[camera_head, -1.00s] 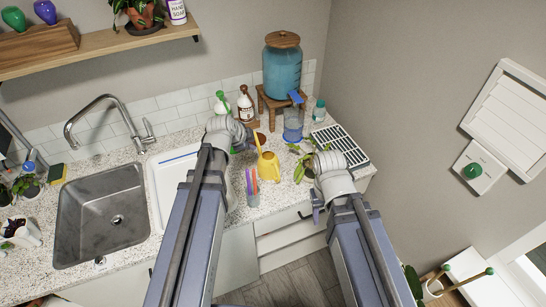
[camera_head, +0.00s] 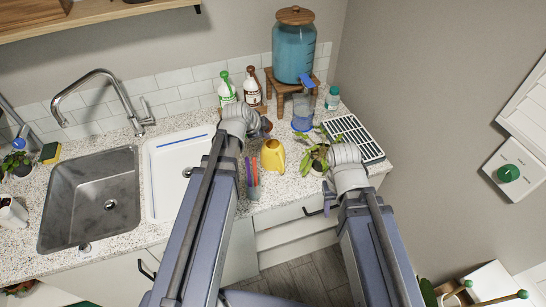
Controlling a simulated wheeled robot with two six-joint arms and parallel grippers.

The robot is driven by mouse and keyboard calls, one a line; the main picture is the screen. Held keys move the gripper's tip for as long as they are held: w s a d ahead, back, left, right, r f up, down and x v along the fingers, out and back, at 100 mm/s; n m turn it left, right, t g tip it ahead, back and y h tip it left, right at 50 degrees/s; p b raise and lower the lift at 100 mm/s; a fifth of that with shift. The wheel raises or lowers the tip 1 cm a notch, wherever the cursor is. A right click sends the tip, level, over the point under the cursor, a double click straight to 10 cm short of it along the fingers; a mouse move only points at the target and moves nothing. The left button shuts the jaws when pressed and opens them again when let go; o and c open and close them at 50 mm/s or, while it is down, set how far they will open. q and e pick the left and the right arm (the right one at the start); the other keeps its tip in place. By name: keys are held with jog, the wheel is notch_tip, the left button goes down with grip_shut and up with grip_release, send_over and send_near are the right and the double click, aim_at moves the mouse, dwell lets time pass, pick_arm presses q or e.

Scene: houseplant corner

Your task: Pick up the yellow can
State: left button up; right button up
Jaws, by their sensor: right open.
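The yellow can (camera_head: 272,156), a small watering can, stands on the speckled counter between my two arms, behind the cup of pens. My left gripper (camera_head: 245,130) is just to the left of and behind the can in the picture; its wrist hides its fingers and seems to cover the can's spout. Whether it touches the can I cannot tell. My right gripper (camera_head: 329,190) is to the right of the can, near the counter's front edge and a leafy potted plant. It is open and apart from the can.
A cup with colourful pens (camera_head: 253,184) stands in front of the can. The potted plant (camera_head: 316,158) is right of it. A glass dispenser (camera_head: 295,50) on a wooden stand, bottles (camera_head: 227,90) and a drying rack (camera_head: 355,138) stand behind. A sink (camera_head: 92,200) is left.

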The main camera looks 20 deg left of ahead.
aim_at(271, 140)
pick_arm(q)
jog(key=shift+f+b, duration=0.6)
jog(key=shift+f, duration=0.35)
jog(key=b+x, duration=0.4)
jog(key=x, duration=0.1)
jog(key=b+x, duration=0.2)
jog(key=x, duration=0.1)
jog(key=shift+s+a+f+b, duration=0.1)
jog(key=shift+a+b, duration=0.2)
jog(key=shift+c, duration=0.3)
grip_shut()
dwell(0.5)
